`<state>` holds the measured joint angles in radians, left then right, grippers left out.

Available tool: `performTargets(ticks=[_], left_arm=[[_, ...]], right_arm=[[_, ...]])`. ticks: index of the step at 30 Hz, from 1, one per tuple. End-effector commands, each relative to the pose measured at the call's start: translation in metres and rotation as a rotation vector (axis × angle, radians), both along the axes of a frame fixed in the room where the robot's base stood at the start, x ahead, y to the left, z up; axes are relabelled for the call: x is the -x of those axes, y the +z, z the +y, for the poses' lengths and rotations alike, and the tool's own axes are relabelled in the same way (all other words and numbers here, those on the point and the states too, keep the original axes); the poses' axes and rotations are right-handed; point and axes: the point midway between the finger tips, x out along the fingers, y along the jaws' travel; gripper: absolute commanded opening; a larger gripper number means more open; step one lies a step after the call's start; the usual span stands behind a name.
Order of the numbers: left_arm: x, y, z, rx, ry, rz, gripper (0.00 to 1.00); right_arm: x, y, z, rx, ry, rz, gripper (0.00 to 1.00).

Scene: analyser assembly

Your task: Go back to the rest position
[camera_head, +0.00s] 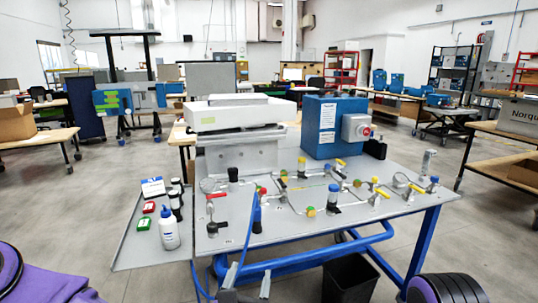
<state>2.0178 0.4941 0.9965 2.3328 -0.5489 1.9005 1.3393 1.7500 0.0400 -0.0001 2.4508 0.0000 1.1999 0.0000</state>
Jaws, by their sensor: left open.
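My left gripper (248,281) shows at the bottom middle edge, in front of and below the near edge of the grey analyser table (222,240). Its two grey fingertips stand apart with nothing seen between them. The rest of that gripper is cut off by the picture edge. My right gripper is not in view. On the table are several pipe fittings and valves with red, yellow, blue and green parts, such as a blue-capped fitting (333,198). A blue box unit (325,127) and a white instrument (236,113) stand at the back.
A side shelf (135,245) at the table's left holds a white bottle (169,228), dark-capped bottles and small red and green boxes. Blue table legs (423,243) and a black bin (349,279) are below. Open floor (85,205) lies to the left.

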Motion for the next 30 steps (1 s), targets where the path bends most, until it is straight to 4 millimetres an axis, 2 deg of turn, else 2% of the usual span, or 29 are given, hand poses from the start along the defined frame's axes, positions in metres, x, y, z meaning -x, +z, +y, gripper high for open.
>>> performTargets(ticks=[5,8,11,17,20,21,23,24,27,30], left_arm=[[0.002,-0.008,-0.003,-0.2,-0.037,0.001,0.64],[0.006,-0.027,-0.005,-0.38,-0.075,0.019,0.64],[0.014,-0.06,-0.005,-0.619,-0.143,0.054,0.64],[0.049,-0.149,0.012,-1.131,-0.36,0.161,0.64],[0.084,-0.207,0.038,-1.431,-0.546,0.237,0.64],[0.102,-0.231,0.054,-1.556,-0.64,0.274,0.64],[0.134,-0.264,0.084,-1.734,-0.8,0.331,0.64],[0.157,-0.282,0.106,-1.837,-0.91,0.371,0.64],[0.208,-0.31,0.167,-2.03,-1.151,0.48,0.64],[0.245,-0.317,0.221,-2.128,-1.295,0.6,0.64]], right_arm=[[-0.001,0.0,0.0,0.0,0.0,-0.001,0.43],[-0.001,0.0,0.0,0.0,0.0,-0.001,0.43],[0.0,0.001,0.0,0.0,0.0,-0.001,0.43],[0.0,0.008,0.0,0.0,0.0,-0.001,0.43],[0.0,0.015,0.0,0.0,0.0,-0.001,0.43],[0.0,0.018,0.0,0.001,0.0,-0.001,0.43],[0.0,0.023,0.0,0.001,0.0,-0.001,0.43],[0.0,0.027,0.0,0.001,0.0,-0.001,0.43],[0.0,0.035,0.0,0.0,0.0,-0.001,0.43],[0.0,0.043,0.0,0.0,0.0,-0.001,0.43]])
